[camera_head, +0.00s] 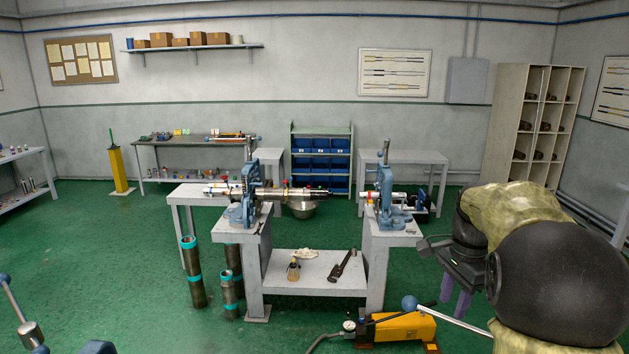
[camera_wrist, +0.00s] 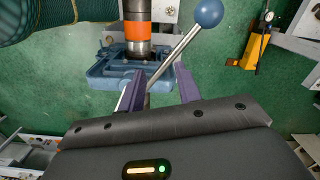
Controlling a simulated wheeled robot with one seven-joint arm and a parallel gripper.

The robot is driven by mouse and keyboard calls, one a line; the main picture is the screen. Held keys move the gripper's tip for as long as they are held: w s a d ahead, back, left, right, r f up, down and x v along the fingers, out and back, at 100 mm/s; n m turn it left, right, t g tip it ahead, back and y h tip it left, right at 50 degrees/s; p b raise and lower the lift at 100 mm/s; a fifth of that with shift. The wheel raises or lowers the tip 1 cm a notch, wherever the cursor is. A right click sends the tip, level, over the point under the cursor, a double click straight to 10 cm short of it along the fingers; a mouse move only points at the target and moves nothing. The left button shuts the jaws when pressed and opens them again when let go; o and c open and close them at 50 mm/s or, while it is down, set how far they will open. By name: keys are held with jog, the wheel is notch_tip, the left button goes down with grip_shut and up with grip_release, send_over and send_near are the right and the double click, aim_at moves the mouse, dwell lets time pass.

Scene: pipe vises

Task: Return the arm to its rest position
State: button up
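My gripper (camera_head: 456,302) hangs fingers down at the right of the head view, below my bent arm. In the wrist view its two purple fingers (camera_wrist: 159,72) stand apart with nothing clamped between them. A steel lever with a blue ball end (camera_wrist: 208,12) slants across the gap beyond the fingers; I cannot tell whether they touch it. A blue ball-ended lever (camera_head: 410,303) also shows below the gripper in the head view. Under the fingers in the wrist view is a blue vise (camera_wrist: 103,72) with an orange-banded pipe (camera_wrist: 138,32). My arm hides part of the head view's right side.
Two blue vises (camera_head: 242,203) (camera_head: 385,200) stand on a grey bench (camera_head: 377,265) ahead, with pipes along them. A yellow pump (camera_head: 398,330) sits on the floor near the gripper. Upright pipes (camera_head: 192,270) stand left of the bench. Green floor is open at the left.

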jog(key=s+a+f+n+t+b, duration=0.2)
jog(key=s+a+f+n, duration=1)
jog(key=s+f+n, duration=0.3)
jog(key=shift+a+f+t, duration=0.15)
jog(key=shift+f+t, duration=0.15)
jog(key=shift+f, duration=0.55)
jog(key=shift+s, duration=0.1)
